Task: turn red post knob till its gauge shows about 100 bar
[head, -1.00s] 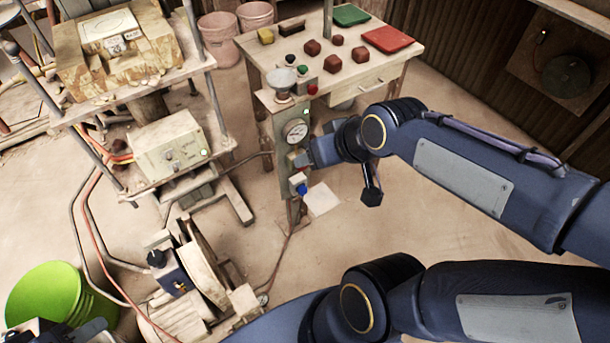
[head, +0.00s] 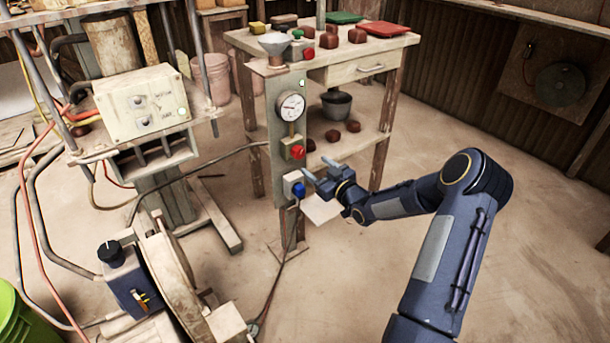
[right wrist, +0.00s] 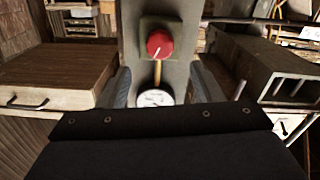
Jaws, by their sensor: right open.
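The red post knob (head: 297,151) sits on a small box on the grey-green post (head: 280,125), below the round white gauge (head: 291,107). The gauge has a dark needle, but its numbers are too small to read. My right gripper (head: 312,178) is open and empty, lower and to the right of the red knob, apart from it. In the right wrist view the red knob (right wrist: 159,44) shows clear, with a white mark line, between and beyond the open fingers (right wrist: 160,85). The gauge (right wrist: 155,98) is partly hidden there. My left gripper is out of view.
A blue knob (head: 299,189) sits on the post below the red one, close to my right fingers. A table (head: 341,72) with dark red pieces stands behind. A control box (head: 140,103) stands left, a grinder-like machine (head: 165,270) at lower left. Floor at right is clear.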

